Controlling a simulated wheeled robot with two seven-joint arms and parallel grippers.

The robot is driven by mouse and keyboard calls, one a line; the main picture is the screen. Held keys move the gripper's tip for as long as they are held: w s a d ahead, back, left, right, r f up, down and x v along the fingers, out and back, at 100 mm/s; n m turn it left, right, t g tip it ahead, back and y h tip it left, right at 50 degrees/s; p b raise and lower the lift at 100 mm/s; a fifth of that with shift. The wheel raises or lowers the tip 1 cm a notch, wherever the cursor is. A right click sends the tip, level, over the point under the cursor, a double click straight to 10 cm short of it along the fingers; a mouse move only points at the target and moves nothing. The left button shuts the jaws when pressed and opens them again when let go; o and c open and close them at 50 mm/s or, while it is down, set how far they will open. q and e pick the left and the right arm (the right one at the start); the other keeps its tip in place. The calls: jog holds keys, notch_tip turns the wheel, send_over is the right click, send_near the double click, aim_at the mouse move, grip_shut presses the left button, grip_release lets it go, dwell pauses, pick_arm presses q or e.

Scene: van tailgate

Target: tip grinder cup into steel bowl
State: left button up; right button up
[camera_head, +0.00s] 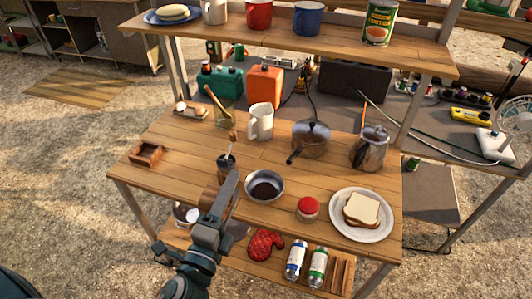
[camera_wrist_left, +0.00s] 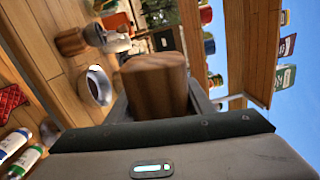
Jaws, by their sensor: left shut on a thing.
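The steel bowl (camera_head: 264,197) stands on the table, with dark contents at its bottom. It also shows in the left wrist view (camera_wrist_left: 100,86). My left gripper (camera_head: 224,198) is shut on a wooden cup, taken as the grinder cup (camera_wrist_left: 157,86), just left of the bowl and apart from it. The gripper hides most of the cup (camera_head: 210,192) in the head view. The inside of the cup is hidden in both views. My right gripper is in neither view.
A red-lidded jar (camera_head: 308,209) and a plate (camera_head: 339,229) with a sandwich lie right of the bowl. A saucepan (camera_head: 310,139), white jug (camera_head: 260,122) and metal pot (camera_head: 370,150) stand behind. A shelf overhangs the back.

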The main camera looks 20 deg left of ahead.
pick_arm(q)
jog(key=w+d+f+p, duration=0.1)
jog(key=w+f, duration=0.2)
jog(key=w, duration=0.7)
jog(key=w+d+f+p, duration=0.1)
jog(key=w+f, duration=0.3)
jog(key=w, duration=0.6)
jog(key=shift+w+d+m+h+p, duration=0.25)
jog(key=shift+w+m+h+p, duration=0.1)
jog(key=shift+p, duration=0.35)
